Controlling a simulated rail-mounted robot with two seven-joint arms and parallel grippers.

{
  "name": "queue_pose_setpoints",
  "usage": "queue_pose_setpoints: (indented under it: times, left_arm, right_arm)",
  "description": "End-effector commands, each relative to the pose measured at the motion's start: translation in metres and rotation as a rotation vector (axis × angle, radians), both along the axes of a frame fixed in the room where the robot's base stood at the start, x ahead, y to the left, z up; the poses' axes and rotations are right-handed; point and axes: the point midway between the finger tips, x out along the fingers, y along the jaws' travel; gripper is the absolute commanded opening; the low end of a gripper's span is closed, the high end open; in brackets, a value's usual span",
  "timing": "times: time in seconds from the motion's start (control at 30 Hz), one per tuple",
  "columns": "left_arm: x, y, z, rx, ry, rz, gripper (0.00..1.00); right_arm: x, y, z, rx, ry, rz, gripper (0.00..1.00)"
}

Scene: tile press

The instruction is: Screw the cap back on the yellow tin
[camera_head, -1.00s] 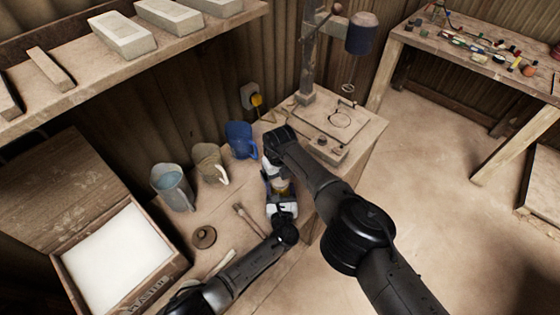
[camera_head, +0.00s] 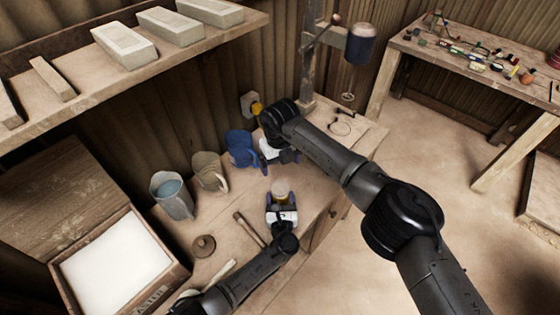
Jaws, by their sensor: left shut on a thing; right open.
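My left gripper (camera_head: 281,203) is shut on the small yellow tin (camera_head: 281,187), which stands upright on the workbench. The tin's top looks pale; it is too small to tell whether the cap sits on it. My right gripper (camera_head: 279,155) is open, behind and above the tin and apart from it, close to the blue jug. I cannot make out a separate cap, and no object shows clearly between the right fingers.
A blue jug (camera_head: 240,150), a beige jug (camera_head: 209,172) and a grey jug (camera_head: 172,194) line the back. A brown round lid (camera_head: 203,246) and a brush (camera_head: 248,228) lie left of the tin. A white-filled box (camera_head: 118,262) stands left; a press (camera_head: 311,60) stands behind right.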

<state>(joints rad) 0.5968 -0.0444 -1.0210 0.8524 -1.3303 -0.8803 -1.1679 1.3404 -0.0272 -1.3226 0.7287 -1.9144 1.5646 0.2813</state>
Motion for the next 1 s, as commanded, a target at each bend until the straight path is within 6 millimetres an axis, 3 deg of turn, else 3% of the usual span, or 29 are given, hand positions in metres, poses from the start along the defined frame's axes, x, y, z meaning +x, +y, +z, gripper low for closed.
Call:
queue_pose_setpoints:
  times: [0.27, 0.3, 0.6, 0.87, 1.0]
  left_arm:
    - [0.000, 0.000, 0.000, 0.000, 0.001, 0.000, 0.01]
    - [0.000, 0.000, 0.000, 0.000, 0.001, 0.000, 0.70]
    - [0.000, 0.000, 0.000, 0.000, 0.000, 0.000, 0.97]
    - [-0.002, 0.000, 0.000, 0.000, 0.001, 0.000, 0.97]
    - [-0.015, -0.001, 0.001, -0.001, 0.002, -0.001, 0.97]
  right_arm:
    - [0.000, 0.000, 0.001, 0.000, 0.000, 0.000, 0.93]
    - [0.000, 0.000, 0.001, 0.000, 0.000, 0.000, 0.93]
    - [0.000, 0.000, 0.001, 0.000, 0.000, 0.000, 0.93]
    - [0.000, 0.000, 0.002, 0.000, 0.000, 0.001, 0.93]
    - [0.000, 0.000, 0.007, 0.000, 0.000, 0.001, 0.93]
